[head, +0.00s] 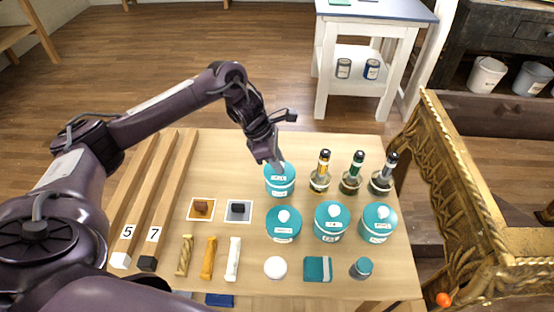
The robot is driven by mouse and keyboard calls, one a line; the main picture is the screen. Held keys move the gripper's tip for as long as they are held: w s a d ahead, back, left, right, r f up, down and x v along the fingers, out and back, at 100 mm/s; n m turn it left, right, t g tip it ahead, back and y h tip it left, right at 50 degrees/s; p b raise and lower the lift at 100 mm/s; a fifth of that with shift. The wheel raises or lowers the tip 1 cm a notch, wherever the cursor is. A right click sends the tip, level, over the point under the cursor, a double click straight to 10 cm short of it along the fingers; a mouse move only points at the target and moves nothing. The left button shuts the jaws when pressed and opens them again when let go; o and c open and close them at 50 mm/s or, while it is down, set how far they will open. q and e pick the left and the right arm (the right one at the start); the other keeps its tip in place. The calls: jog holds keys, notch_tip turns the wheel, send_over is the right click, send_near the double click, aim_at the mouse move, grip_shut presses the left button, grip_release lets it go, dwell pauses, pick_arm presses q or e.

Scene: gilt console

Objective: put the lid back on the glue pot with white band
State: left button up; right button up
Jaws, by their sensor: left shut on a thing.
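A teal pot with a white label (280,187) stands at the back of the pot group. My left gripper (275,162) is directly above it, shut at the pale knob of its teal lid. The lid is at the pot's mouth; I cannot tell whether it rests fully or sits slightly above. Three more teal pots, at the left (283,232), middle (331,231) and right (378,234), stand in front with teal lids and pale knobs. White markings show on several pots; which has the white band is too small to tell. My right gripper is not in view.
Dark bottles (320,181) stand to the right of the held lid. A white round thing (275,267), a teal-and-white block (318,269) and a small teal jar (361,268) lie in front. A gilt frame (450,190) edges the right. The table's back left (220,150) is clear.

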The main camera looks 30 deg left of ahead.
pick_arm(q)
jog(key=shift+f+b, duration=0.5)
dwell(0.5)
jog(key=o, duration=1.5)
jog(key=shift+s, duration=0.1)
jog(key=shift+w+d+r+p, duration=0.2)
jog(key=shift+r+p, duration=0.3)
jog(key=shift+r, duration=0.25)
jog(key=shift+w+d+r+p, duration=0.1)
jog(key=shift+d+r+p, duration=0.1)
jog(key=shift+r+p, duration=1.85)
jog(key=shift+r, duration=0.95)
jog(key=shift+c, duration=0.2)
grip_shut()
